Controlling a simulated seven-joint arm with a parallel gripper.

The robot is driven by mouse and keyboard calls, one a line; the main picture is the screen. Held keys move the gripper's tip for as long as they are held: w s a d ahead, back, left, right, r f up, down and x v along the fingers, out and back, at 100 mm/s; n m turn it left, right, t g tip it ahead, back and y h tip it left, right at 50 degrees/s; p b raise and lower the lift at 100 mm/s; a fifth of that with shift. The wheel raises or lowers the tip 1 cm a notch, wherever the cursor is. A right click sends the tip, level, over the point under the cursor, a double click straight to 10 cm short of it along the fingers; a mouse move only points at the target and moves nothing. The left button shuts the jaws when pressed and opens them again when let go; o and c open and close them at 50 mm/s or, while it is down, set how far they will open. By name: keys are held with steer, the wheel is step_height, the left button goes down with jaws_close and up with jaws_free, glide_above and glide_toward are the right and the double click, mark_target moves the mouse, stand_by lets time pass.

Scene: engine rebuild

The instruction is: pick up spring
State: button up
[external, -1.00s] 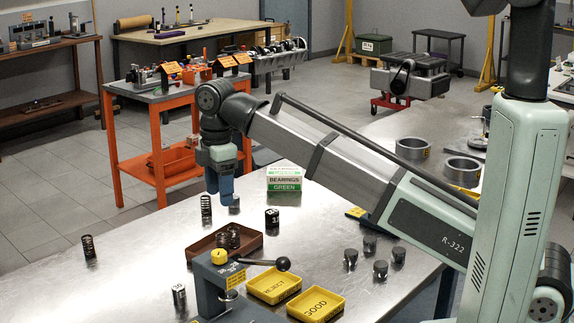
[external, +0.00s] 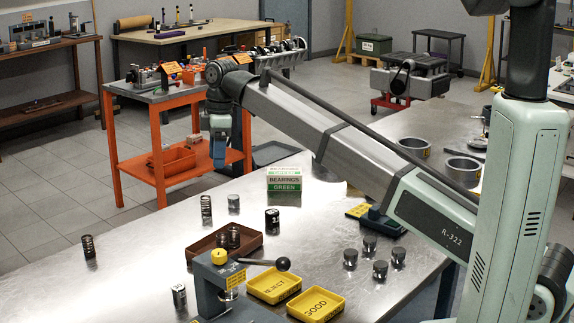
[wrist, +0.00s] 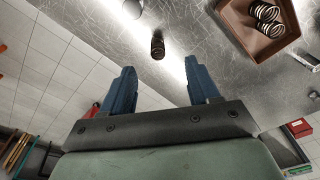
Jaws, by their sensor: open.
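In the external view, a dark coil spring (external: 206,210) stands upright on the metal bench. Another dark spring (external: 88,247) stands at the bench's left. Two more springs (external: 234,238) stand in a brown tray (external: 256,239). A pale grey cylindrical piece (external: 234,203) stands right of the first spring; I cannot tell whether it is coiled. My gripper (external: 219,160) is open and empty, raised above the bench's far edge. In the wrist view, its blue fingers (wrist: 160,76) are apart, with a dark spring (wrist: 158,46) beyond them and the tray (wrist: 282,45) at upper right.
A blue press with a black-knobbed lever (external: 282,264) stands in front of the tray. Yellow REJECT (external: 273,285) and GOOD (external: 316,304) trays lie beside it. A green-and-white bearings box (external: 284,186) and a black numbered cylinder (external: 272,220) stand on the bench.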

steer(key=w+a, duration=0.1)
steer(key=a, duration=0.1)
steer(key=m, duration=0.1)
glide_toward(204, 213)
steer(key=shift+w+d+f+y, duration=0.1)
steer(key=shift+w+f+y, duration=0.3)
steer(key=shift+w+f, duration=0.5)
steer(key=shift+s+a+f, duration=0.1)
steer(key=shift+s+f, duration=0.05)
steer(key=shift+f, duration=0.75)
steer(key=shift+s+a+f, duration=0.1)
steer(key=shift+s+f, duration=0.05)
steer(key=shift+f, duration=0.75)
steer(key=shift+s+a+f, duration=0.1)
steer(key=shift+f, duration=0.8)
steer(key=shift+c, duration=0.2)
steer(key=c, duration=1.1)
